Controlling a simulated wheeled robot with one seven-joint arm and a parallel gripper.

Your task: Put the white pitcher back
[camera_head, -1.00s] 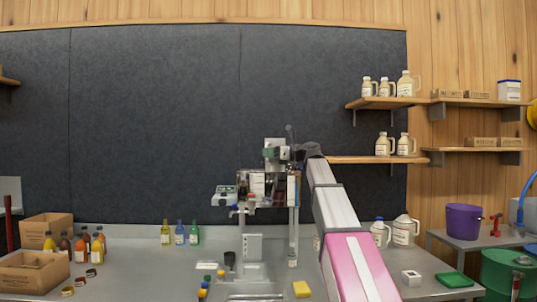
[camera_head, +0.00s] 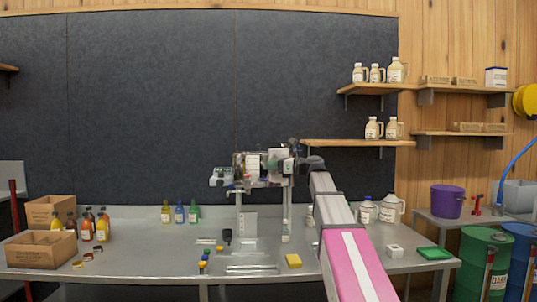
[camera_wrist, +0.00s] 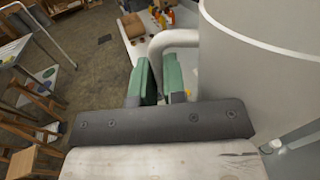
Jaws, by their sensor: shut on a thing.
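In the wrist view my gripper (camera_wrist: 158,66) has its two green-padded fingers shut on the white handle of a large, pale pitcher (camera_wrist: 262,75). The pitcher's smooth, rounded wall fills the right side of that view, and its rim and contents are not clear. In the head view my arm reaches up over the bench, and its end is among small, cluttered shapes near a bench machine (camera_head: 246,222). I cannot clearly pick out the pitcher or my fingers there.
The metal bench (camera_head: 130,250) holds cardboard boxes (camera_head: 40,252), small coloured bottles (camera_head: 180,213), a yellow block (camera_head: 293,261) and white jugs (camera_head: 391,211). A wooden shelf (camera_head: 350,143) with jugs is right of my arm's end. A purple bucket (camera_head: 447,202) stands farther right.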

